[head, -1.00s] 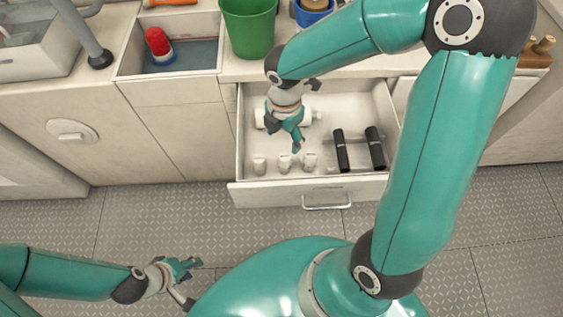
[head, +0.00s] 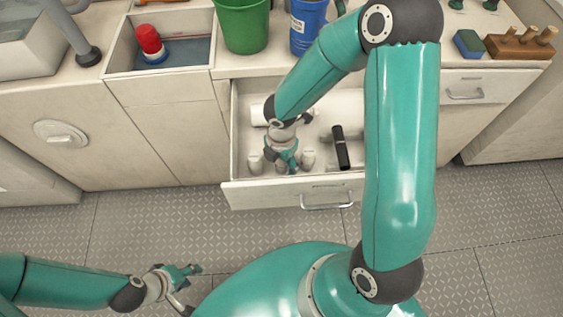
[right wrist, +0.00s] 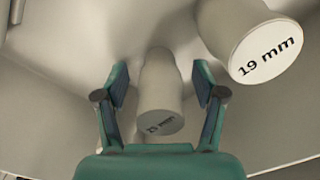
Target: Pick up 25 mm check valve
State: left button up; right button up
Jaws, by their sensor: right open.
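Several small white cylindrical fittings stand near the front of the open drawer (head: 332,190). My right gripper (head: 288,165) is down in the drawer over the middle fitting, partly hiding it. In the right wrist view the gripper (right wrist: 160,75) is open, with one finger on each side of a pale cylinder (right wrist: 160,98) and gaps between. A neighbouring fitting (right wrist: 264,50) reads "19 mm". My left gripper (head: 185,276) is open and empty above the floor.
A black cylinder (head: 341,148) lies to the right in the drawer, and a white cylinder lies at its back. A green bucket (head: 242,24) and blue container (head: 308,24) stand on the counter behind. The drawer walls surround my right gripper.

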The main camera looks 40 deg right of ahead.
jog(key=shift+f, duration=0.5)
jog(key=c, duration=1.3)
jog(key=shift+r, duration=0.1)
